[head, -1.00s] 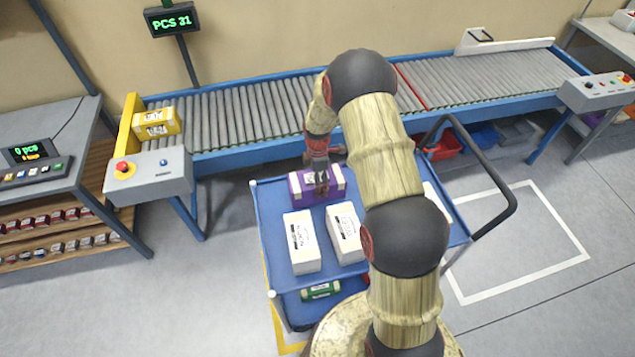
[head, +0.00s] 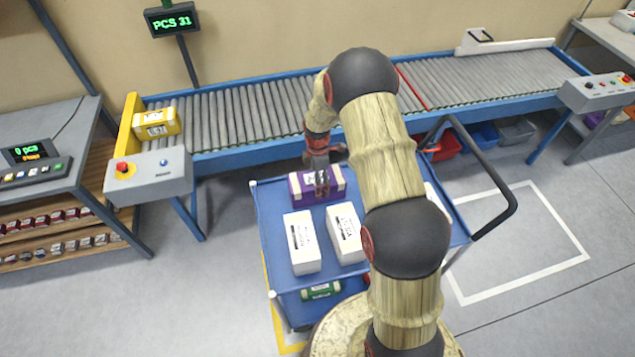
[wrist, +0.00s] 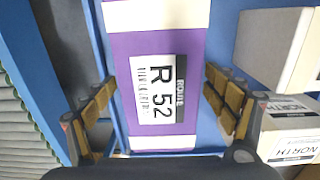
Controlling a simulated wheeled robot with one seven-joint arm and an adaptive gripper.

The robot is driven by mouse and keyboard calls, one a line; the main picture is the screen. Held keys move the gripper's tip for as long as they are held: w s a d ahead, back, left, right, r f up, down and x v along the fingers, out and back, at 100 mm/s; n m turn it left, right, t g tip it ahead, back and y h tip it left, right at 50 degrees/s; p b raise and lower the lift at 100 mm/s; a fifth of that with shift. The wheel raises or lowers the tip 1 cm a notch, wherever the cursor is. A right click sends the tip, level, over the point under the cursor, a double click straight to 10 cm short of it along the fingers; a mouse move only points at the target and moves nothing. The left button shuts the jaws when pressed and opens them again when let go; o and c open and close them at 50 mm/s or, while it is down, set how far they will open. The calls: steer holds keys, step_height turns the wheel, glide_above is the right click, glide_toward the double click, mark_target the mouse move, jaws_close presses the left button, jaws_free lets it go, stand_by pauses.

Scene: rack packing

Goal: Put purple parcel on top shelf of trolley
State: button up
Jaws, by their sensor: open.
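The purple parcel (head: 300,189) with cream end bands sits on the blue top shelf (head: 270,222) of the trolley, near its back left corner. It also shows in the wrist view (wrist: 190,65) with its "R 52" label facing up. My gripper (head: 321,178) is open above the parcel. In the wrist view its fingers (wrist: 157,108) stand apart on both sides of the parcel, with gaps between. My gripper hides part of the parcel's top in the head view.
White boxes (head: 302,243) (head: 344,232) stand in front of the parcel on the same shelf. A green parcel (head: 320,292) lies on the lower shelf. The roller conveyor (head: 240,112) runs behind, with a yellow parcel (head: 155,122) at its left end. The trolley's black handle (head: 512,190) sticks out right.

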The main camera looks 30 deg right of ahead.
step_height(320, 180, up, 11)
steer(key=shift+p, duration=0.5)
steer(key=s+a+r+m+t, duration=0.1)
steer(key=s+a+r+m, duration=0.15)
steer(key=r, duration=0.45)
steer(key=s+a+r+m+t, duration=0.1)
steer(key=s+a+r+m, duration=0.1)
steer(key=s+r, duration=0.35)
steer(key=s+a+r+m, duration=0.2)
steer(key=r, duration=0.7)
steer(key=s+a+r+m+t, duration=0.1)
steer(key=s+a+r+m, duration=0.2)
steer(key=s, duration=0.7)
steer(key=s+a+r+m+t, duration=0.2)
steer(key=s+r+m, duration=0.3)
steer(key=s, duration=0.6)
steer(key=shift+a+r+m+t, duration=0.3)
steer(key=shift+a+m, duration=0.1)
steer(key=shift+m, duration=0.25)
steer(key=shift+f, duration=0.15)
step_height(320, 180, down, 6)
steer(key=b, duration=0.6)
steer(key=shift+f, duration=0.2)
